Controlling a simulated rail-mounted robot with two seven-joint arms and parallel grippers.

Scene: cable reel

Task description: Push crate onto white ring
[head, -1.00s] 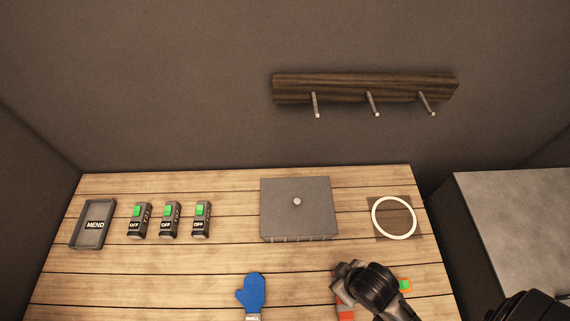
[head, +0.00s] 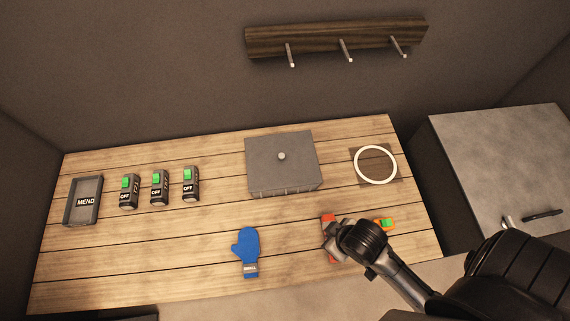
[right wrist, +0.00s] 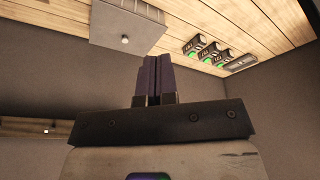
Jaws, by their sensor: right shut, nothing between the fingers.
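The white ring (head: 362,178) lies flat on a darker square patch at the right rear of the wooden table. A small orange-rimmed object with a green inside (head: 387,223), possibly the crate, sits in front of the ring, apart from it; my right arm partly hides it. My right gripper (head: 334,231) is just left of it, over a red object (head: 328,221) that it partly covers; contact cannot be told. In the right wrist view its dark fingers (right wrist: 153,75) are together and empty. My left gripper is not in view.
A grey box with a knob (head: 283,175) stands left of the ring; it also shows in the right wrist view (right wrist: 125,22). A hook rack (head: 335,39) hangs behind.

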